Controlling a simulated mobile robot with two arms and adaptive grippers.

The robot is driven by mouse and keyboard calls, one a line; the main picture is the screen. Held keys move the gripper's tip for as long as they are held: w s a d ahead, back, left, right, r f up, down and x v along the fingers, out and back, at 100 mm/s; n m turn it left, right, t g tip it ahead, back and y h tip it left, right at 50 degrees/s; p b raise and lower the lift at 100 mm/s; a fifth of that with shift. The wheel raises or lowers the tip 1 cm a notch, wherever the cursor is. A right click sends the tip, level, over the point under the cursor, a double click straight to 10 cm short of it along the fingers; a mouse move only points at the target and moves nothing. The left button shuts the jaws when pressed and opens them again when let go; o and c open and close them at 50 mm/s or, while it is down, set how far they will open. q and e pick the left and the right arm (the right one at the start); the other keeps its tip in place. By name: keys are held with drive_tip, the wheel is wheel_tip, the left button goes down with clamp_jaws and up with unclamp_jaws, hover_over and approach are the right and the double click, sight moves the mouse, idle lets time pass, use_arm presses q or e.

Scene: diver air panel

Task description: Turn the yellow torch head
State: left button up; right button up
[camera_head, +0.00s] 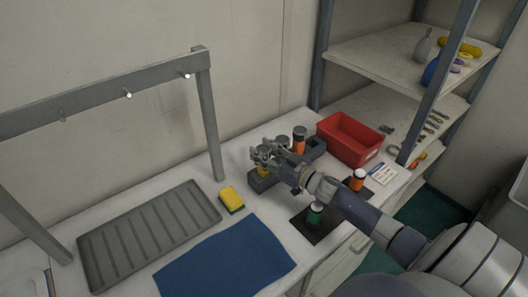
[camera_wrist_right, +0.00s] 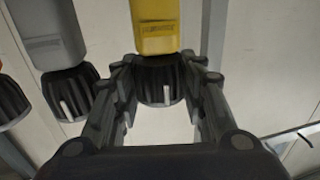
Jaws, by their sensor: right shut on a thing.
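The yellow torch (camera_wrist_right: 158,28) has a yellow body and a ribbed black head (camera_wrist_right: 160,82) with a pale mark. In the head view its yellow body (camera_head: 263,171) shows only in part, upright in the dark holder (camera_head: 262,184). My right gripper (camera_head: 266,154) is over it, and hides much of it. In the right wrist view the right gripper's fingers (camera_wrist_right: 160,70) are on both sides of the black head, shut on it. My left gripper is not in view.
A grey torch (camera_wrist_right: 53,35) is close beside the gripper; an orange torch (camera_head: 299,143) stands in the holder too. A red bin (camera_head: 350,150) is to the right. Green and orange-bodied items stand on dark mats. A yellow sponge (camera_head: 231,198), blue cloth (camera_head: 225,262) and grey tray (camera_head: 150,237) lie left.

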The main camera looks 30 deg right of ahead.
drive_tip(key=o, duration=1.1)
drive_tip(key=shift+f, duration=0.15)
drive_tip(key=shift+m+h, duration=0.3)
drive_tip(key=shift+h, duration=0.1)
